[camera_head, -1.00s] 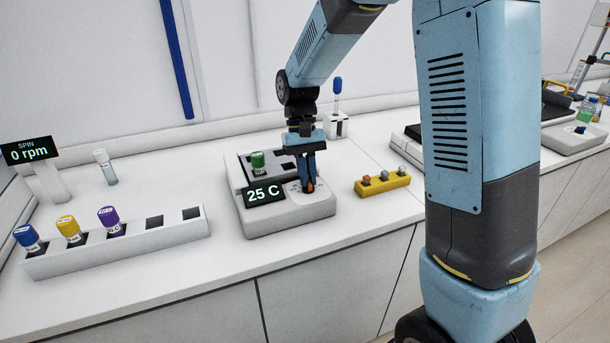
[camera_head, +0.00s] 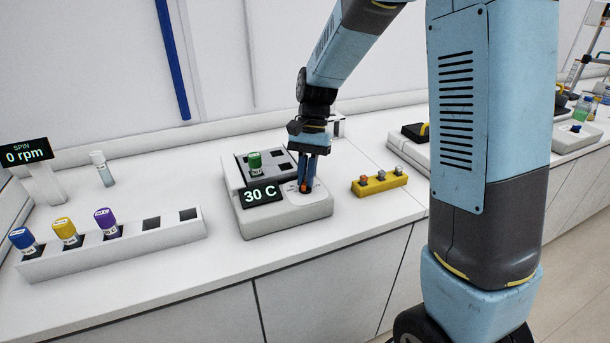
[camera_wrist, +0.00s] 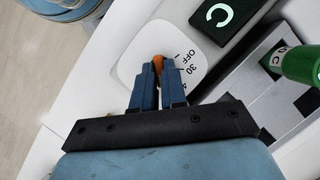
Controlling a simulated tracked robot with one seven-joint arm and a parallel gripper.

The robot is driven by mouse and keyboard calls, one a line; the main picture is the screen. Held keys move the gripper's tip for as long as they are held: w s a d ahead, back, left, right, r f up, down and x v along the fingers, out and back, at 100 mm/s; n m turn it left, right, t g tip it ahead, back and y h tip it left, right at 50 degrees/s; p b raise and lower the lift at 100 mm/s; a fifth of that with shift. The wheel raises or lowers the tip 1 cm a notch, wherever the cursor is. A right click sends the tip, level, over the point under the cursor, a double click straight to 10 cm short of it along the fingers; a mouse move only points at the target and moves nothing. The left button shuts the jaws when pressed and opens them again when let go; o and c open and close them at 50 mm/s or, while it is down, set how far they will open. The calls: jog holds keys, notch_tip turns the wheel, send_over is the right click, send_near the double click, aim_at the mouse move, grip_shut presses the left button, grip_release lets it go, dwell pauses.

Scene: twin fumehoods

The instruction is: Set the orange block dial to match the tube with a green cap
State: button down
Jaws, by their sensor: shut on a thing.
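The block heater (camera_head: 285,222) stands on the bench, and its display (camera_head: 261,195) reads 30 C. The green-capped tube (camera_head: 255,163) stands upright in its block; the green cap also shows in the wrist view (camera_wrist: 301,64). The writing on this tube is too small to read. My gripper (camera_head: 305,188) points down at the right front of the heater, shut on the orange dial (camera_head: 304,187). In the wrist view the orange dial (camera_wrist: 158,62) shows between my fingertips, beside printed marks OFF, 30 and a partly hidden 4. The fingers hide most of the dial.
A white rack (camera_head: 120,243) with blue, yellow and purple capped tubes stands at the left. A SPIN display (camera_head: 27,152) reads 0 rpm. A yellow holder (camera_head: 380,182) lies right of the heater. Bare bench lies in front of the heater.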

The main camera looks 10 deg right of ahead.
jog(key=shift+s+f, duration=0.1)
jog(key=shift+s, duration=0.1)
jog(key=c, duration=1.2)
grip_release()
jog(key=shift+w, duration=0.15)
jog(key=v, duration=1.3)
jog(key=shift+w+r, duration=0.2)
jog(key=shift+r, duration=0.15)
jog(key=s+d+r+n+t, duration=0.1)
jog(key=s+d+t, duration=0.2)
jog(key=s, duration=0.4)
jog(key=s+d+r+n+t+h, duration=0.1)
jog(key=s+d+r+n+t, duration=0.1)
jog(key=s+d, duration=0.4)
jog(key=s+d+r+n+t, duration=0.1)
jog(key=s+d+t, duration=0.3)
jog(key=s, duration=0.6)
jog(key=shift+d+r+n+t+h, duration=0.3)
jog(key=shift+d+n+h, duration=0.05)
jog(key=shift+n+h, duration=0.05)
